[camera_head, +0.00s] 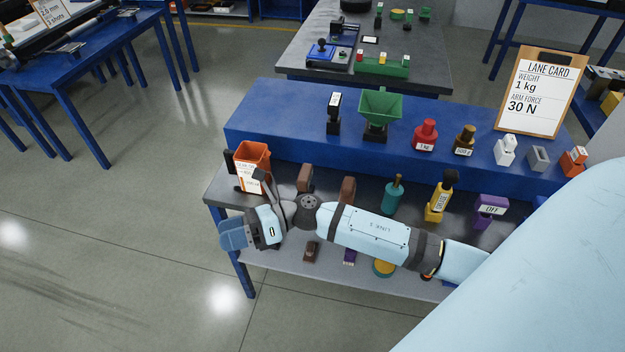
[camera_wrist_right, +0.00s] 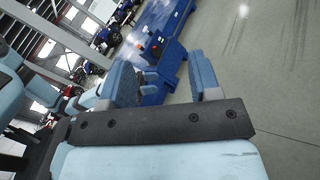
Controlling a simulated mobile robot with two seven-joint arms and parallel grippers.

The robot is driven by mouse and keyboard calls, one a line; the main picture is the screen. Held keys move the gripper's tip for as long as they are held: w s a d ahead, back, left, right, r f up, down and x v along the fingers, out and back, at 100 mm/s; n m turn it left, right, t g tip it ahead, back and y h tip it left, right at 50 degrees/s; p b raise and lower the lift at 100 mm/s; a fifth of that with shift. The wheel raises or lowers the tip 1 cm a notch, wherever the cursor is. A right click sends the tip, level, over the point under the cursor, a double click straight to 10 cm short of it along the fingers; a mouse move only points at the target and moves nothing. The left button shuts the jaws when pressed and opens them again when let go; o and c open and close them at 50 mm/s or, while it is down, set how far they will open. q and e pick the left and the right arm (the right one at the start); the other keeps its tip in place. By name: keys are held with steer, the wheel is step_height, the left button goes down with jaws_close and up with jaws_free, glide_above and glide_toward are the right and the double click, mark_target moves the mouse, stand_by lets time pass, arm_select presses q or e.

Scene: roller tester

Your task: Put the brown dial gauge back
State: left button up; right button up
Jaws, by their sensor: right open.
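Several brown things show in the head view: an upright brown block (camera_head: 305,178) behind my right arm, a second brown block (camera_head: 347,190) beside it, and a small brown piece (camera_head: 311,252) in front of the arm. I cannot tell which is the brown dial gauge; the arm hides parts of this area. My right gripper (camera_head: 240,234) is at the left end of the grey table, apart from these pieces. In the right wrist view its two blue fingers (camera_wrist_right: 165,78) stand apart with nothing between them. My left gripper is not in view.
An orange bin (camera_head: 252,153) stands close behind my right gripper. A teal piece (camera_head: 393,196), a yellow piece (camera_head: 438,203) and a purple piece (camera_head: 490,208) stand beyond the arm. The blue raised shelf (camera_head: 283,128) carries weights and a lane card (camera_head: 540,95). Floor is free at left.

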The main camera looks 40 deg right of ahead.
steer(key=s+d+f+n+t+h, duration=0.3)
steer(key=s+f+n+h, duration=0.4)
steer(key=n, duration=0.8)
steer(key=s+d+f+n+t+h, duration=0.3)
steer(key=s+d+f+n+h, duration=0.2)
steer(key=f+n, duration=0.6)
steer(key=s+n+h, duration=0.2)
steer(key=s+n, duration=0.1)
steer(key=n, duration=0.2)
steer(key=shift+s+d, duration=0.25)
steer(key=shift+d, duration=0.05)
